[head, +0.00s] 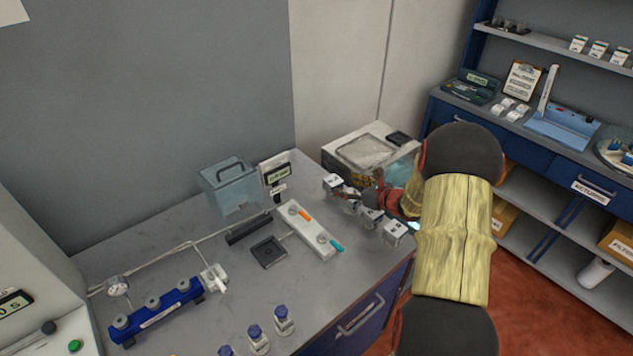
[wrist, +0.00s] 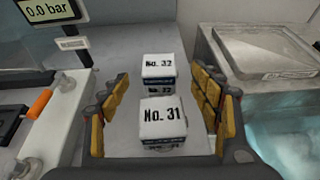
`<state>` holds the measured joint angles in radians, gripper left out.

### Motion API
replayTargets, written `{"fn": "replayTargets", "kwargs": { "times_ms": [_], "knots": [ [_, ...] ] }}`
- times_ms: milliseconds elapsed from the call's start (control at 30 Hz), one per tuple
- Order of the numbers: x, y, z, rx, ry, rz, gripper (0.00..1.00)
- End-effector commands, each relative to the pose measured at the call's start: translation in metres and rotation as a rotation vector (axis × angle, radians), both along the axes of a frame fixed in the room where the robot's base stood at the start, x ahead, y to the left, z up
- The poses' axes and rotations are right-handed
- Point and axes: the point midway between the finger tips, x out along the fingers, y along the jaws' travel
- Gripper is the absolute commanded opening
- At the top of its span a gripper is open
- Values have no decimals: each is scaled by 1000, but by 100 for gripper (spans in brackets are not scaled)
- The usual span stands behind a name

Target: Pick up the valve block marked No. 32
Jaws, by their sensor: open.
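The valve block marked No. 32 (wrist: 158,68) is a white cube with black lettering and a blue band, standing on the bench in the wrist view. A similar block marked No. 31 (wrist: 161,124) stands nearer to the camera, in front of it, and hides part of its lower face. My gripper (wrist: 160,92) is open, with yellow-padded fingers to the left and right of the blocks; nothing is held. In the head view my gripper (head: 365,197) is low over a row of small white blocks, partly hidden by my arm; their numbers are too small to read there.
A box-like unit with a pale lid (head: 368,150) stands close behind and right of the blocks. Left are a white plate with orange and teal handles (head: 308,228) and a gauge display (wrist: 47,10). Another white block (head: 397,232) sits near the bench's front edge.

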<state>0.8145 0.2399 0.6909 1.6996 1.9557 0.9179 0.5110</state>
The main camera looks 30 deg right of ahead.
Motion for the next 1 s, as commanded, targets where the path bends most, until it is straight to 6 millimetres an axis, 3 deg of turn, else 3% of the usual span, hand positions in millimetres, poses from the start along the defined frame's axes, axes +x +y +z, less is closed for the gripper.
{"fn": "replayTargets", "kwargs": {
  "times_ms": [367,700,1000],
  "knots": [
    [29,3,-13,4,-2,-6,64],
    [69,10,-29,3,-1,-3,64],
    [71,9,-28,2,-1,-5,60]
  ]
}}
